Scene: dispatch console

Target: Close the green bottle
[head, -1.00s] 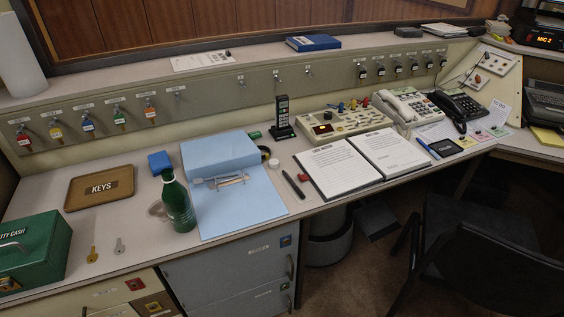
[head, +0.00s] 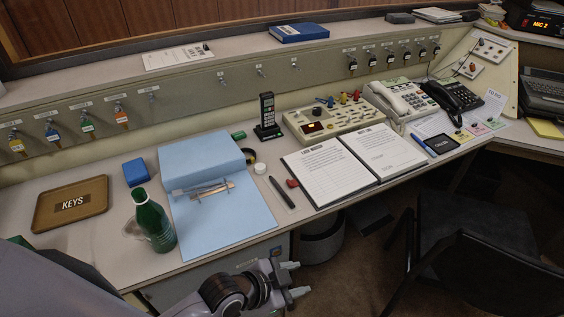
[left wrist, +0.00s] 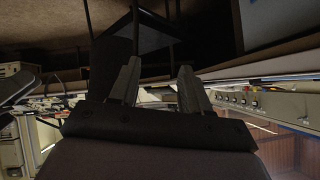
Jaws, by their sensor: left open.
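The green bottle (head: 155,226) stands upright near the desk's front edge, left of the blue folder. Its neck points up; the opening is too small to make out clearly. A small white round piece (head: 260,168), perhaps a cap, lies right of the folder. My left gripper (head: 296,279) is open and empty, in front of the desk edge and lower right of the bottle, well apart from it. Its two spread fingers also show in the left wrist view (left wrist: 160,72), with nothing between them. My right gripper is not in view.
The blue folder (head: 232,222) with a metal clip lies beside the bottle. A keys tray (head: 88,184) and a blue block (head: 136,172) are to the left. A black marker (head: 283,192) and open binder (head: 323,172) lie right. A chair (head: 470,240) stands in front.

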